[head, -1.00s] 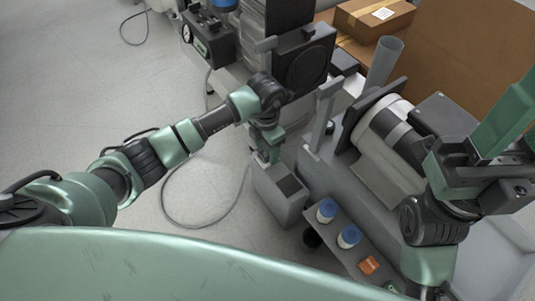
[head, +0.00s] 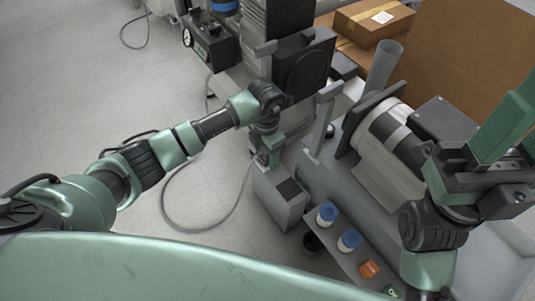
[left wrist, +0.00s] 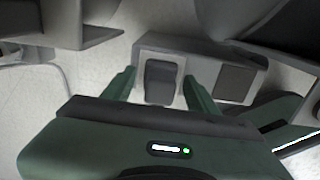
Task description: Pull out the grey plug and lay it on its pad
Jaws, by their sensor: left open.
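The grey plug (left wrist: 160,82) is a dark grey block with rounded corners. In the left wrist view it stands against the light face of a grey box (left wrist: 188,52). My left gripper (left wrist: 158,92) is open, with one green finger on each side of the plug and a gap on both sides. My right gripper's fingers do not show.
A grey cable (head: 190,220) loops on the floor left of the box. Jars with blue lids (head: 349,239) and an orange item (head: 369,269) sit on a shelf at right. A compressor cylinder (head: 385,140) and an upright post (head: 325,115) stand close by.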

